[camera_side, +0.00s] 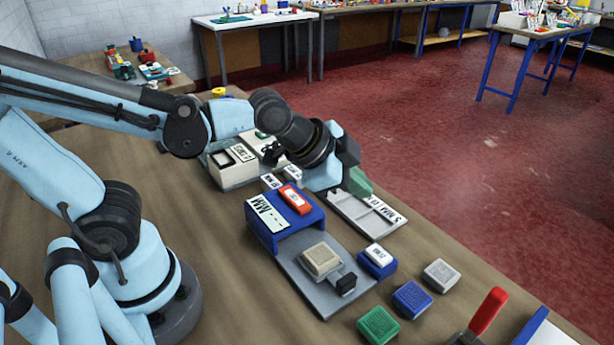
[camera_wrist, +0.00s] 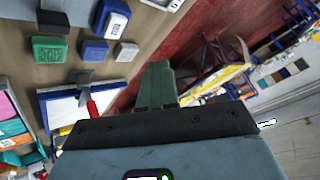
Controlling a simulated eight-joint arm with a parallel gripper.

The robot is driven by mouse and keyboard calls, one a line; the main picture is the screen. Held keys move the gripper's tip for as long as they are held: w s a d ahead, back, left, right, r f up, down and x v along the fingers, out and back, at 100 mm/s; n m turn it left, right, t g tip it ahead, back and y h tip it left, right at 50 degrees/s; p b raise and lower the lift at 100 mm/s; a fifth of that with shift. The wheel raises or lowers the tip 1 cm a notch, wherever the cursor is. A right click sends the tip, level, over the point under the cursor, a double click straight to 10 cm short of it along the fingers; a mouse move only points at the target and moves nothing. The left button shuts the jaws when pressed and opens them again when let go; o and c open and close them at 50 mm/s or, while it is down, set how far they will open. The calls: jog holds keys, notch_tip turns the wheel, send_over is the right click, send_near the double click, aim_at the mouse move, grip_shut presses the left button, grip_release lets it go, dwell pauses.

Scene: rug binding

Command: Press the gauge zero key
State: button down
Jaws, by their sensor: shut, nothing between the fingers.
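A blue gauge housing (camera_side: 270,238) stands on a grey base plate on the bench, with a white "MM" panel (camera_side: 266,212) and a red-and-white piece (camera_side: 296,198) on top. A small blue block with a white top (camera_side: 377,257) sits beside the plate; its lettering is too small to read surely, so I cannot tell whether it is the zero key. It also shows in the wrist view (camera_wrist: 117,20). My gripper (camera_side: 360,184) is shut and empty, its green fingers above the bench behind the gauge, apart from it. The fingers also show in the wrist view (camera_wrist: 158,82).
A beige block (camera_side: 320,260) rests on the plate. Green (camera_side: 378,326), blue (camera_side: 411,299) and grey (camera_side: 441,274) blocks lie in front. A red-handled tool (camera_side: 488,312) is at the front right. A labelled grey tray (camera_side: 352,208) lies below my gripper.

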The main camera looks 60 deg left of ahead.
aim_at(374, 255)
jog(key=d+m, duration=0.2)
jog(key=w+d+m+h, duration=0.1)
jog(key=d+m, duration=0.1)
jog(key=d, duration=0.1)
jog(key=shift+w+f, duration=0.1)
jog(key=shift+w, duration=0.05)
jog(key=shift+f, duration=0.1)
jog(key=shift+f, duration=4.3)
jog(key=shift+f, duration=0.45)
jog(key=shift+f, duration=0.4)
jog(key=shift+r, duration=0.15)
jog(key=shift+a+r, duration=0.1)
jog(key=shift+r, duration=0.6)
